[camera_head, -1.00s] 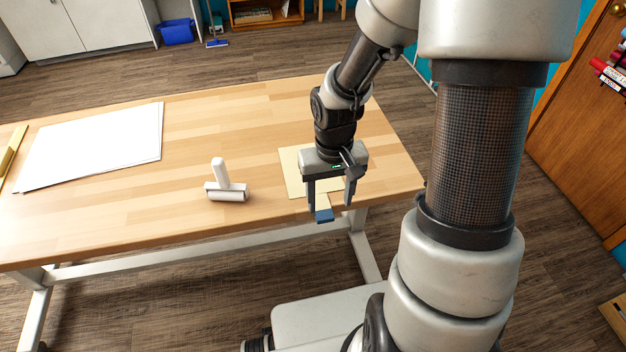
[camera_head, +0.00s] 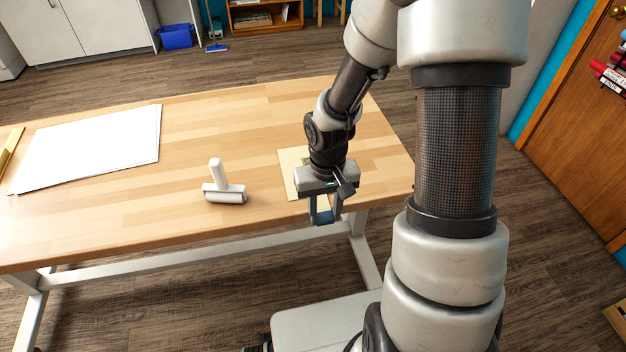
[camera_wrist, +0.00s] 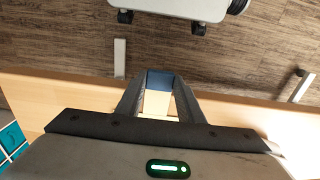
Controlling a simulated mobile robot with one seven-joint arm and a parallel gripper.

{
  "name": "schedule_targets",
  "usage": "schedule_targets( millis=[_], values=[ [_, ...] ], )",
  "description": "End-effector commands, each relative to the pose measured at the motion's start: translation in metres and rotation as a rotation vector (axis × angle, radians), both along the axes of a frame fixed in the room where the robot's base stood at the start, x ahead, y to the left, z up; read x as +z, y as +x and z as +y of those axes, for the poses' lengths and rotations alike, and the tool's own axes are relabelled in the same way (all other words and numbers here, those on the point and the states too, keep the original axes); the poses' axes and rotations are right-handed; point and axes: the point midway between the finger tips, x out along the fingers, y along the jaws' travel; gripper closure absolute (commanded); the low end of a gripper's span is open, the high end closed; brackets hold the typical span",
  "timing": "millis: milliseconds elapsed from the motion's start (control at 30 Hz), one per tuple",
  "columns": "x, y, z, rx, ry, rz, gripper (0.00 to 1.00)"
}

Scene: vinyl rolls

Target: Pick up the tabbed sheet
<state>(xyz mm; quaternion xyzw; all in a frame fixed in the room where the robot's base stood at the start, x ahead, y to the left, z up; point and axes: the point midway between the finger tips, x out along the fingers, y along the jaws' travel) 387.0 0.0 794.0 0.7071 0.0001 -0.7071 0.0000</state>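The tabbed sheet (camera_head: 288,165) is a cream sheet lying flat near the table's front right edge, partly hidden under my gripper. Its blue tab sticks out past the front edge. My gripper (camera_head: 324,220) points down at this edge, with its fingers on either side of the tab. In the wrist view, the blue tab (camera_wrist: 160,80) fills the gap between the fingertips (camera_wrist: 161,88), and some cream sheet shows behind it. The fingers look shut on the tab's sides.
White sheets (camera_head: 90,148) and a yellow strip (camera_head: 10,148) lie at the far left. The table between is clear.

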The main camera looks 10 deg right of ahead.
Motion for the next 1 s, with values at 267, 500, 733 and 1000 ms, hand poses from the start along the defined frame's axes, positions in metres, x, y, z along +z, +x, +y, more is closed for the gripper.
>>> schedule_targets(
  millis=[267, 500, 733, 1000],
  values=[
    [0.001, 0.0, 0.0, 0.0, 0.0, -0.001, 0.88],
    [0.035, 0.001, -0.001, -0.002, -0.001, -0.005, 0.88],
    [0.08, 0.001, 0.0, 0.0, -0.001, -0.004, 0.88],
    [0.101, 0.0, 0.0, 0.0, 0.0, -0.001, 0.88]
  ],
)
